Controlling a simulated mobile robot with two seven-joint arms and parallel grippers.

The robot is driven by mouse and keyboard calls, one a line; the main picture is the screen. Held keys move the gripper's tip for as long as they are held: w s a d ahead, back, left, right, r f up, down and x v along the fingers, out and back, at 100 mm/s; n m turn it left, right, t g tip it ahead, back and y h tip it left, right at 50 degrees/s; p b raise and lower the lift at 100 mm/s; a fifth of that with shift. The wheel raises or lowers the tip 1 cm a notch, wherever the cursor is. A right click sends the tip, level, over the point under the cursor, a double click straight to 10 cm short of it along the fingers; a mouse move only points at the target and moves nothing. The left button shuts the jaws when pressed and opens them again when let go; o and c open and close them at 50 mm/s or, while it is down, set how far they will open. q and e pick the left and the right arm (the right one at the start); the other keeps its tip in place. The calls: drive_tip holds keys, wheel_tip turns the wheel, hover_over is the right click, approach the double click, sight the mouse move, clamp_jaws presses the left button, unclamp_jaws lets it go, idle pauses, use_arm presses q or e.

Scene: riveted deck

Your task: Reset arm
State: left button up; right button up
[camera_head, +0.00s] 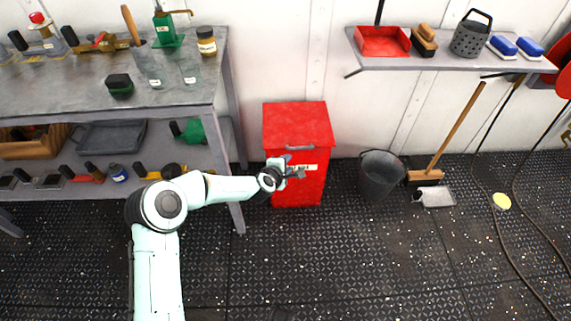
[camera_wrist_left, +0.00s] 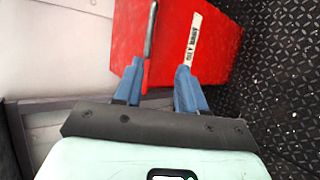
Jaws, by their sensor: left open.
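My left gripper (camera_head: 298,172) reaches in from the left, in front of the upper front of a red bin (camera_head: 298,125). The bin has a grey handle (camera_head: 300,147) and a white label. In the left wrist view the gripper's blue fingers (camera_wrist_left: 160,75) are apart, with nothing held between them. Beyond them are the red bin (camera_wrist_left: 215,55), its handle (camera_wrist_left: 150,30) and its label (camera_wrist_left: 192,38). I cannot tell whether a fingertip touches the bin. My right gripper is in neither view.
A grey workbench (camera_head: 185,95) with tools and jars stands left of the bin. A dark bucket (camera_head: 380,172), a broom (camera_head: 425,176) and a dustpan (camera_head: 437,197) are to its right. A wall shelf (camera_head: 455,64) hangs above. The dark floor (camera_head: 350,265) in front is clear.

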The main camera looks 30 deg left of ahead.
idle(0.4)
use_arm(q)
drive_tip(key=s+d+f+m+g+h+p, duration=0.25)
drive_tip(key=s+d+m+p, duration=0.3)
drive_tip(key=s, duration=0.45)
drive_tip(key=s+d+f+m+g+h+p, duration=0.1)
drive_tip(key=s+d+f+m+g+p, duration=0.2)
drive_tip(key=s+d+p, duration=0.55)
drive_tip(key=s+r+m+g+p, duration=0.2)
drive_tip(key=s+m+p, duration=0.1)
drive_tip(key=s, duration=0.6)
drive_tip(key=s+d+r+m+g+p, duration=0.1)
drive_tip(key=s+r+m+g+p, duration=0.1)
drive_tip(key=s, duration=0.7)
drive_tip(key=s+r+m+g+p, duration=0.2)
drive_tip(key=s+m+g+p, duration=0.1)
drive_tip(key=s, duration=0.6)
drive_tip(key=shift+s+d+r+m+h+p, duration=0.25)
drive_tip(key=shift+r+m+h+p, duration=0.1)
drive_tip(key=shift+m+p, duration=0.1)
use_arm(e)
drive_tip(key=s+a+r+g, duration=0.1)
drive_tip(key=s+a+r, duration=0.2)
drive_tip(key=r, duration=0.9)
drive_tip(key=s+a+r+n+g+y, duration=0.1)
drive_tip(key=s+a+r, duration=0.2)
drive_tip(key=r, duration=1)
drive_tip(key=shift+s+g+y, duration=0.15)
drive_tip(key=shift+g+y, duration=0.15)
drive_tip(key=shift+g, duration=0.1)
